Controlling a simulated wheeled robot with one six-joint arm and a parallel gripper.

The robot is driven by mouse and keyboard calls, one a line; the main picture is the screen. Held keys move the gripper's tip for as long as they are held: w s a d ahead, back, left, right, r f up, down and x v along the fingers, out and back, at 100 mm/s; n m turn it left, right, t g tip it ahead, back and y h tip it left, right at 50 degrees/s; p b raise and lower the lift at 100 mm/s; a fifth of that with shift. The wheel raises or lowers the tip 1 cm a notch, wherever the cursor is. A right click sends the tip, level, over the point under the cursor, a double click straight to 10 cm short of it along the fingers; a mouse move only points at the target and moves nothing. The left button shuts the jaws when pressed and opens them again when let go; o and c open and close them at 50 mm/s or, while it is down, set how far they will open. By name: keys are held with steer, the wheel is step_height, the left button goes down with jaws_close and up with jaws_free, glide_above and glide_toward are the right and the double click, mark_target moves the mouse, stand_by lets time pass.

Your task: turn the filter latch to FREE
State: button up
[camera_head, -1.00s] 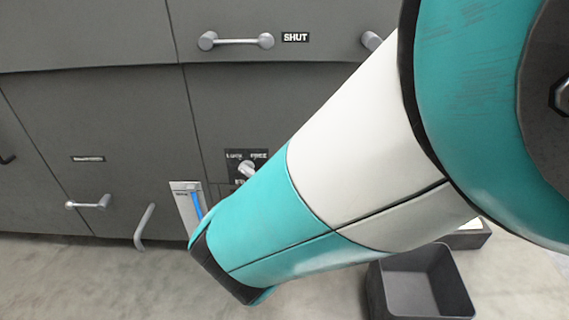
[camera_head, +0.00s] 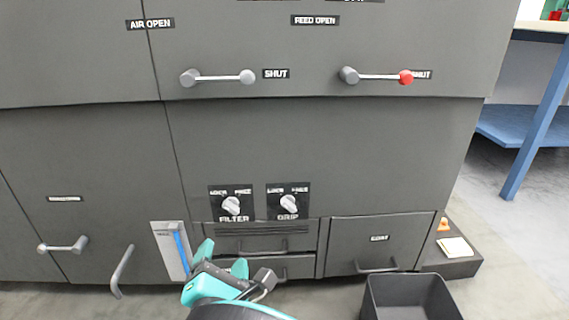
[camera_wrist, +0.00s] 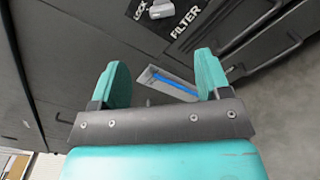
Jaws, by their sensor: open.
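The filter latch (camera_head: 232,205) is a pale knob on a black plate marked LOCK at left, FREE at right and FILTER below. Which mark it points to is too small to tell. In the wrist view the latch (camera_wrist: 161,10) shows at the top edge, partly cut off, beyond the fingertips. My gripper (camera_head: 222,258) is below the latch in the head view, apart from it. In the wrist view my gripper (camera_wrist: 162,62) has its two teal fingers spread with nothing between them.
A similar DRIP knob (camera_head: 289,204) sits right of the filter latch. A gauge with a blue strip (camera_head: 180,250) is left of my gripper. Drawer handles (camera_head: 250,247) stick out just below the latch. A black open bin (camera_head: 412,300) stands on the floor at right.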

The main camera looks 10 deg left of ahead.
mark_target(232, 209)
steer(key=b+x, duration=0.1)
steer(key=x, duration=0.6)
steer(key=b+x, duration=0.1)
steer(key=x, duration=0.6)
steer(key=shift+w+d+f+b, duration=0.15)
steer(key=shift+d+b, duration=0.05)
steer(key=shift+b, duration=0.2)
steer(key=shift+w+a, duration=0.15)
steer(key=shift+w, duration=0.3)
steer(key=c, duration=0.9)
